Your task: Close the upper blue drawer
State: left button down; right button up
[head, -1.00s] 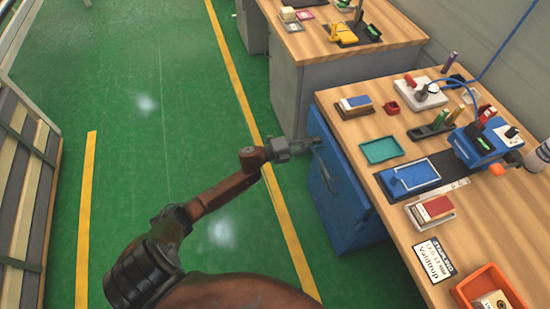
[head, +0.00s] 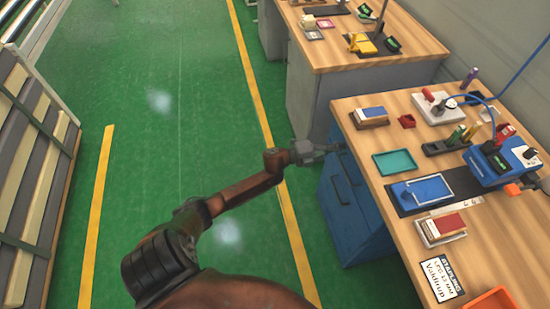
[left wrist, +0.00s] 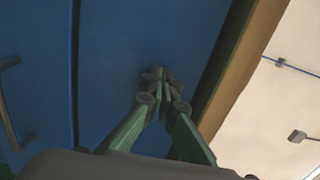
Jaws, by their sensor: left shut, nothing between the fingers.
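The blue drawer cabinet (head: 350,215) stands under the left edge of the wooden workbench. Its upper drawer (head: 336,165) is at the top, just below the bench top, and is partly hidden by my gripper. My left gripper (head: 338,148) is at this drawer's front, close under the bench edge. In the left wrist view, its green fingers (left wrist: 163,85) are shut and empty, with the tips at or very near the blue upper panel (left wrist: 125,45). A dark seam and a handle (left wrist: 12,105) show to the left there. My right gripper is out of view.
The bench top (head: 365,145) overhangs near my gripper and holds a teal tray (head: 398,162), a blue device (head: 420,190) and small boxes. A second bench (head: 340,50) stands behind. The green floor (head: 165,150) left of the cabinet is clear.

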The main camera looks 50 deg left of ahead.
pick_arm(q)
jog(key=p+v, duration=0.3)
jog(key=v, duration=1.1)
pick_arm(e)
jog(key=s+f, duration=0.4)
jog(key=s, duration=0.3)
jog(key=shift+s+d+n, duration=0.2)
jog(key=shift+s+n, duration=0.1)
